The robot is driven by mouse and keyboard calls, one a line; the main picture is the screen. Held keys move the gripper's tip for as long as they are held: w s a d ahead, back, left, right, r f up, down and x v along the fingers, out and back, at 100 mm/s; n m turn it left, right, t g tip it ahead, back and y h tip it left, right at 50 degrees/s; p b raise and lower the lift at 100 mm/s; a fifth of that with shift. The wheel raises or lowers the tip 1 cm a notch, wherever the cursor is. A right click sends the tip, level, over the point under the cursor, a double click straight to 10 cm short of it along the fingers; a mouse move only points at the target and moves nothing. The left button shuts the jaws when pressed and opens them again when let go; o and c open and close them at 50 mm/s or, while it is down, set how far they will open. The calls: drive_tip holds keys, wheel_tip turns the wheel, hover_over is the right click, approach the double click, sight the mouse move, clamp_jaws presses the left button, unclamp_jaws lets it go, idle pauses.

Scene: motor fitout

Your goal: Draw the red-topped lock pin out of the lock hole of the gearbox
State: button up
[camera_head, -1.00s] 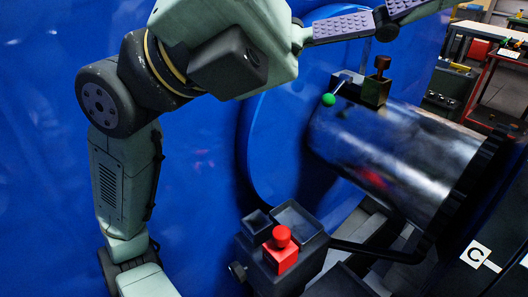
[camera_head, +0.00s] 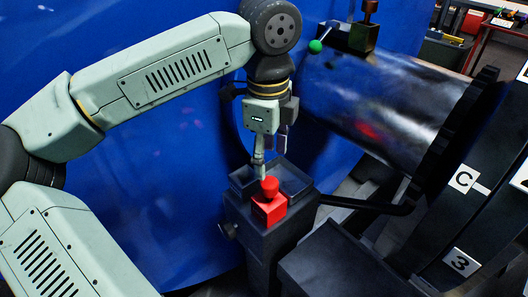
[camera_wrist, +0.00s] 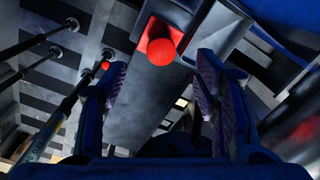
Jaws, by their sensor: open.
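A bright red round knob (camera_head: 270,187), which looks like the top of the lock pin, stands on a red square block (camera_head: 269,210) on a black box-topped post (camera_head: 262,243). Any shank below the knob is hidden. My gripper (camera_head: 270,161) points down just above and behind the knob in the head view. In the wrist view the knob (camera_wrist: 161,46) appears ahead of my open gripper (camera_wrist: 163,85), near the upper middle between the two finger lines. The fingers are apart, and nothing shows between them. I cannot tell which part is the gearbox's lock hole.
Open black trays (camera_head: 292,178) adjoin the red block. A dark metal cylinder (camera_head: 385,105) carries a green-balled lever (camera_head: 315,46) and a dark red knob (camera_head: 370,7). A black ring marked C and 3 (camera_head: 462,215) stands at right. A blue wall (camera_head: 130,190) is behind.

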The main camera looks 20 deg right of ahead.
sight(269, 181)
drive_tip(key=f, duration=0.3)
drive_tip(key=f+p, duration=0.1)
drive_tip(key=f, duration=0.6)
drive_tip(key=shift+w+d+p, duration=0.1)
drive_tip(key=shift+d+p, duration=0.15)
drive_tip(key=shift+p, duration=0.05)
drive_tip(key=c, duration=1.3)
drive_tip(key=shift+r, duration=0.1)
clamp_jaws()
